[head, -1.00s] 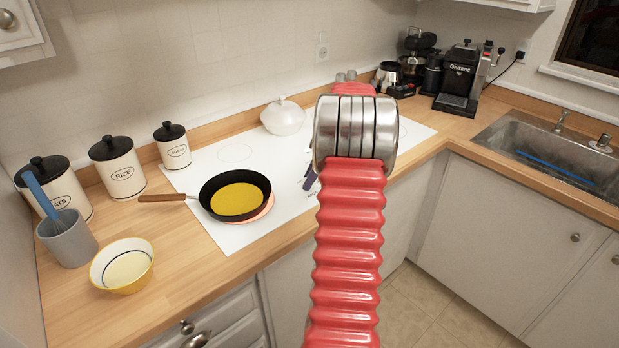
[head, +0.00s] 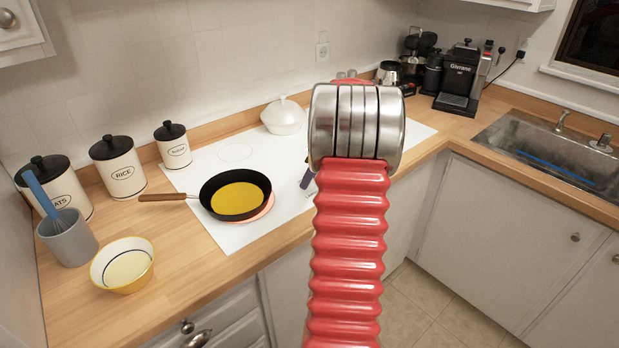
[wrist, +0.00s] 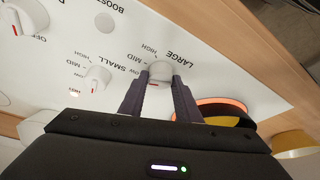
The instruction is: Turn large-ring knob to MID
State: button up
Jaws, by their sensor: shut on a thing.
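In the wrist view the white large-ring knob (wrist: 160,70) sits on the white cooktop beside the printed word LARGE, with MID and HIGH printed close by. My gripper (wrist: 160,80) has one dark finger on each side of the knob and is shut on it. A red mark shows low on the knob between the fingers; its exact setting is hard to read. In the head view my arm covers the knob, and only a small dark part of the gripper shows at the arm's left edge.
A small-ring knob (wrist: 97,79) stands beside the large one, and another knob (wrist: 28,14) is farther left. A frying pan (head: 235,205) with yellow contents rests on a glowing ring. A white lidded pot (head: 284,116) stands behind. A yellow bowl (head: 106,272) is at the counter's front left.

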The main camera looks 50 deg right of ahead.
jog(key=shift+a+m+h, duration=0.15)
jog(key=shift+m+h, duration=0.65)
jog(key=shift+m, duration=1.3)
jog(key=o, duration=1.1)
jog(key=shift+c, duration=0.2)
jog(key=shift+r, duration=0.1)
jog(key=v, duration=1.3)
jog(key=shift+r, duration=0.25)
jog(key=shift+s, duration=0.1)
jog(key=shift+m, duration=0.3)
